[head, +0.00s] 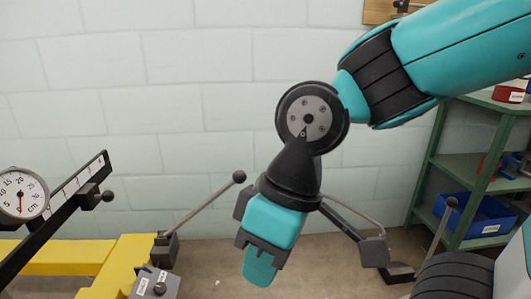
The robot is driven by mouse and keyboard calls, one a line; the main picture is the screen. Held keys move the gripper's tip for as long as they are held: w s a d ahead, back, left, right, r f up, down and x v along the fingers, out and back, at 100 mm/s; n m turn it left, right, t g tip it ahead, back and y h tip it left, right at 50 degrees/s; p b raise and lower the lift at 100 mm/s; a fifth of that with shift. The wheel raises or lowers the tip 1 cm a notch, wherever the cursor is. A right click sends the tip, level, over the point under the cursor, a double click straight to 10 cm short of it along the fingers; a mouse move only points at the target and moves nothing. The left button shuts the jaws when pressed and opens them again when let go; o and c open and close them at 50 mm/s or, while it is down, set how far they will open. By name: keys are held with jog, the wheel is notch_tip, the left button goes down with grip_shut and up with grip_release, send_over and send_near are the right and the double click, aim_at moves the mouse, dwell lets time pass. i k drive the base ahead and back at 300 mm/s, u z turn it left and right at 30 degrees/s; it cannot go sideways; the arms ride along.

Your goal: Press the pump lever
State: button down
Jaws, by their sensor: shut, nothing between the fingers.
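A slim grey lever (203,206) with a dark ball knob slopes up to the right from a grey block in the lower middle-left. A second upright rod (440,228) with a ball knob stands at the right; I cannot tell for certain which is the pump lever. My gripper (261,268) points down, shut and empty, in the lower middle. It is to the right of the sloping lever and its tip is lower than that lever's knob. No contact shows between them.
A round dial marked in cm (20,194) and a dark graduated bar (65,207) stand at the left, above a yellow frame (60,262). A green shelf (440,150) with a blue bin (478,216) stands at the right. A pale block wall is behind.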

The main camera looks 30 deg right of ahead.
aim_at(239, 177)
jog(key=z, duration=0.2)
jog(key=i, duration=1)
jog(key=u, duration=0.4)
